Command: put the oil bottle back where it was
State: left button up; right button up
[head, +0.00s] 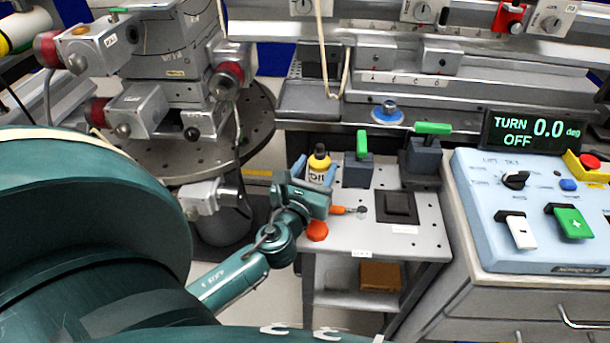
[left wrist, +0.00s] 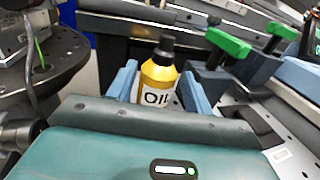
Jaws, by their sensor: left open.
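The oil bottle (head: 319,164) is yellow with a black cap and a white label, and stands upright at the back left of the small grey cart top (head: 425,238). It also shows in the left wrist view (left wrist: 159,78), its label facing me. My left gripper (head: 313,174) is open, with its blue fingers on either side of the bottle. In the left wrist view a finger shows at each side, and I cannot tell whether either touches it. The bottle's lower part is hidden behind the gripper. My right gripper is not in view.
Green-handled clamps (head: 362,146) stand just right of the bottle. A black square pad (head: 397,207), an orange-handled tool (head: 340,210) and an orange knob (head: 317,231) are on the cart top. A control panel (head: 550,235) stands at right, and a round perforated stage (head: 170,165) at left.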

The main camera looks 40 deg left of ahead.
pick_arm(q)
jog(key=v, duration=0.6)
jog(key=shift+s+b, duration=0.2)
jog(key=shift+b, duration=0.15)
jog(key=shift+s+d, duration=0.2)
jog(key=shift+s, duration=0.3)
jog(key=shift+r, duration=0.1)
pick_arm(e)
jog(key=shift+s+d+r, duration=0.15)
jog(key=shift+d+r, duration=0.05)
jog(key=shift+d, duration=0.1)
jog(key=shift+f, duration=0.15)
